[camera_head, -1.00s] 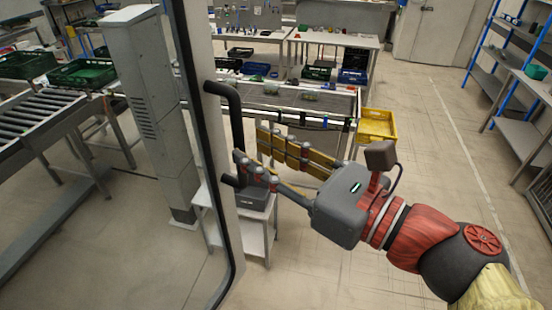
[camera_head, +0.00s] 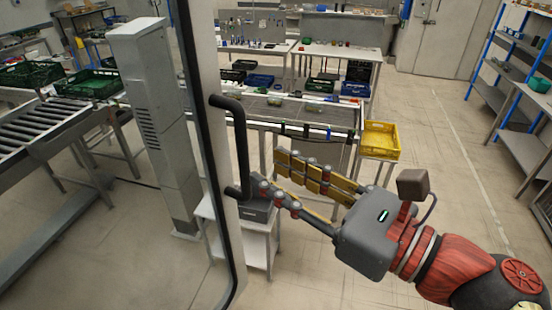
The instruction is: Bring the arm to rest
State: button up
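My gripper (camera_head: 268,170) is at the end of my arm, which reaches in from the lower right. Its fingers are long and straight, with yellow pads, and point to the left. They are spread apart with a gap between them, and nothing shows in their grasp. The fingertips are near the black door handle (camera_head: 241,143) in the picture. The lower fingertip overlaps the area by the handle's lower end; I cannot tell whether they touch.
The door's dark edge (camera_head: 203,140) runs down the left. Behind the gripper are a small white stand (camera_head: 259,244) with a dark box, a mesh-topped table (camera_head: 290,108) and a yellow crate (camera_head: 381,140). A grey pillar (camera_head: 150,110) stands left. Floor at right is open.

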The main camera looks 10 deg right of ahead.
jog(key=d+f+n+g+h+b, duration=0.2)
jog(key=d+f+n+h+b, duration=0.2)
jog(key=f+n, duration=0.5)
jog(key=s+d+f+n+g+h+b, duration=0.1)
jog(key=d+f+n+g+h+b, duration=0.2)
jog(key=f+n, duration=0.6)
jog(key=s+d+f+n+g+h+b, duration=0.1)
jog(key=d+f+n+h+b, duration=0.4)
jog(key=f, duration=1.5)
jog(key=d+n+g+b, duration=0.1)
jog(key=d+n+b, duration=0.1)
jog(key=n, duration=0.2)
jog(key=shift+s+f+n+g, duration=0.15)
jog(key=shift+f+n+g, duration=0.15)
jog(key=shift+g, duration=0.1)
jog(key=shift+a, duration=0.15)
